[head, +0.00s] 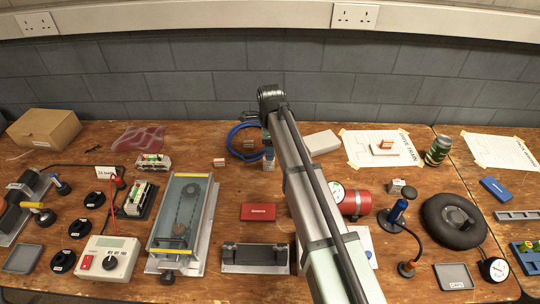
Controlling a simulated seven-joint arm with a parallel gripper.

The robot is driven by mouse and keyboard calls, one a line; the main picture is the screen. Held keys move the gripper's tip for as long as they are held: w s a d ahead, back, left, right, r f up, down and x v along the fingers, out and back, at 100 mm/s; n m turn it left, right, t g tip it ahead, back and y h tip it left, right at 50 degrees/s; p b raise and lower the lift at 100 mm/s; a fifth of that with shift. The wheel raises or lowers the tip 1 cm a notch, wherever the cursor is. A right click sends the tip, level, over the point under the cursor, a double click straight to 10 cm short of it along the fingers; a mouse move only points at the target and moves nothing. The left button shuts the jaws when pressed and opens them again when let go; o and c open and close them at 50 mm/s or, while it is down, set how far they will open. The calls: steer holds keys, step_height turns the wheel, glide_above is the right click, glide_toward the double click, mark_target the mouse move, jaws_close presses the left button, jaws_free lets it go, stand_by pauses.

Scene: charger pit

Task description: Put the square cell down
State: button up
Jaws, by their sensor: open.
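My gripper (268,151) points down at the back middle of the bench, mostly hidden by my own arm. It is open. A small pale block (268,164) stands directly below it on the wood; it may be the square cell, but it is too small to be sure. I cannot tell whether the jaws still surround or touch it. Two small red-and-white blocks stand apart to the left, one (219,162) farther out and one (248,144) by the blue cable.
A coiled blue cable (234,147) lies just left of my gripper. A white box (321,143) and a labelled white sheet (358,155) are to the right. A red case (258,212) lies in front. A long clear-topped unit (207,222) stands front left.

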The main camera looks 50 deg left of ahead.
step_height(320, 180, up, 7)
steer(key=shift+f, duration=0.2)
stand_by(1.8)
steer(key=w+d+m, duration=0.2)
steer(key=w+d, duration=0.8)
steer(key=w, duration=0.4)
steer(key=r+m, duration=0.2)
glide_above(399, 181)
steer(key=shift+f+n, duration=0.5)
steer(key=shift+n, duration=0.8)
steer(key=shift+s+f, duration=0.1)
steer(key=shift+f, duration=6.6)
